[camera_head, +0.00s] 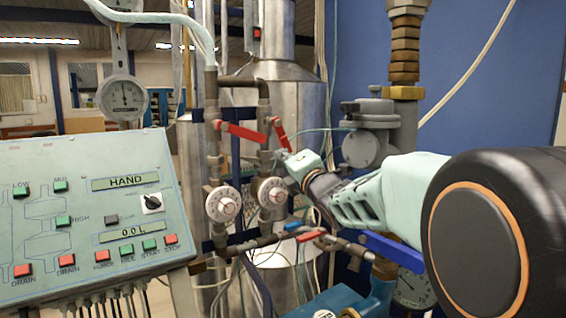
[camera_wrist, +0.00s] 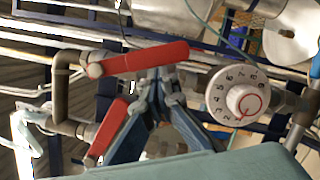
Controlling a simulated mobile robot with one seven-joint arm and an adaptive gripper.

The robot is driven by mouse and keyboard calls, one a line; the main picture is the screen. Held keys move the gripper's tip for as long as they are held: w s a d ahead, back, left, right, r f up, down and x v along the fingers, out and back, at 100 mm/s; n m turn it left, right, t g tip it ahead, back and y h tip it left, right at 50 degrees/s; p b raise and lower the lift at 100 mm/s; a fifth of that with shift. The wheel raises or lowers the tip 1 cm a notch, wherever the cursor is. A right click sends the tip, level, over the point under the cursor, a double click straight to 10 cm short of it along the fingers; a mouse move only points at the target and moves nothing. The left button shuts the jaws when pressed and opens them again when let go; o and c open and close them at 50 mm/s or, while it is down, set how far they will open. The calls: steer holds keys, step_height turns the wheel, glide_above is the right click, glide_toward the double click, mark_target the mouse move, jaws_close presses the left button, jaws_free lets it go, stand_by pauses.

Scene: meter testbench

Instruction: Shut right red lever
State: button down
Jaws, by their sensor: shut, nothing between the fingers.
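The right red lever (camera_head: 280,134) is on the right vertical pipe and slants steeply down and to the right in the head view. In the wrist view it is the upper red bar (camera_wrist: 145,59), pivoted at its left end. My gripper (camera_head: 284,157) is at the lower end of this lever. In the wrist view my gripper's fingertips (camera_wrist: 160,80) are together and empty, at the lever's edge. I cannot tell whether they touch it. The left red lever (camera_head: 241,132) slants across from the left pipe and also shows in the wrist view (camera_wrist: 108,130).
Two white numbered dials (camera_head: 222,204) (camera_head: 271,193) sit below the levers; one is close to my gripper in the wrist view (camera_wrist: 236,96). Small blue and red handles (camera_head: 311,236) are lower down. A control panel (camera_head: 85,220) fills the left. Cables hang around the pipes.

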steer(key=n+b, duration=0.1)
steer(key=b, duration=0.1)
steer(key=w+d+n+b, duration=0.1)
steer(key=b, duration=0.1)
steer(key=shift+d+r+y, duration=0.1)
steer(key=shift+d+y, duration=0.2)
